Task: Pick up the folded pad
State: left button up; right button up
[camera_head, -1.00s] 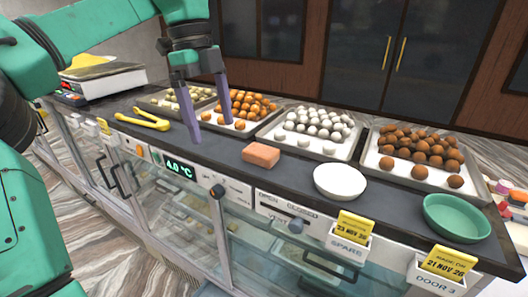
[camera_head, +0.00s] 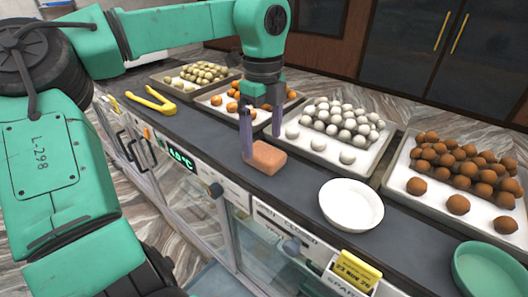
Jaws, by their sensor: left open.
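The folded pad (camera_head: 267,158) is a small salmon-pink block lying on the dark counter, left of the white bowl. My left gripper (camera_head: 262,146) points down at the pad with its two purple fingers apart. One finger stands at the pad's left end and the other just behind its far side. The nearer finger hides a little of the pad's left end. I cannot tell whether either finger touches it. My right gripper is not in view.
Trays of orange sweets (camera_head: 233,107), white balls (camera_head: 337,128) and brown balls (camera_head: 460,170) stand behind the pad. A white bowl (camera_head: 351,205) and a green bowl (camera_head: 486,272) are to the right. Yellow tongs (camera_head: 150,103) lie to the left. Bare counter surrounds the pad's front.

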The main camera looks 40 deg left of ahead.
pick_arm(q)
jog(key=f, duration=0.1)
jog(key=f+p, duration=0.1)
jog(key=f, duration=0.1)
jog(key=f+p, duration=0.1)
jog(key=shift+w+d+f, duration=0.1)
jog(key=shift+w+f, duration=0.05)
jog(key=shift+w, duration=0.2)
jog(key=shift+s+f, duration=0.1)
jog(key=shift+s, duration=0.2)
jog(key=c, duration=0.8)
jog(key=shift+w, duration=0.1)
jog(key=c, duration=0.5)
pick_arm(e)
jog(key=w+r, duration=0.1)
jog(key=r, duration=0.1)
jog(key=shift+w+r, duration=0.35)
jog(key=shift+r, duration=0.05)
pick_arm(q)
jog(key=shift+r+b, duration=0.35)
jog(key=shift+r, duration=0.25)
notch_tip(320, 180, up, 10)
jog(key=b, duration=0.2)
notch_tip(320, 180, up, 9)
send_over(264, 151)
jog(key=shift+f, duration=0.1)
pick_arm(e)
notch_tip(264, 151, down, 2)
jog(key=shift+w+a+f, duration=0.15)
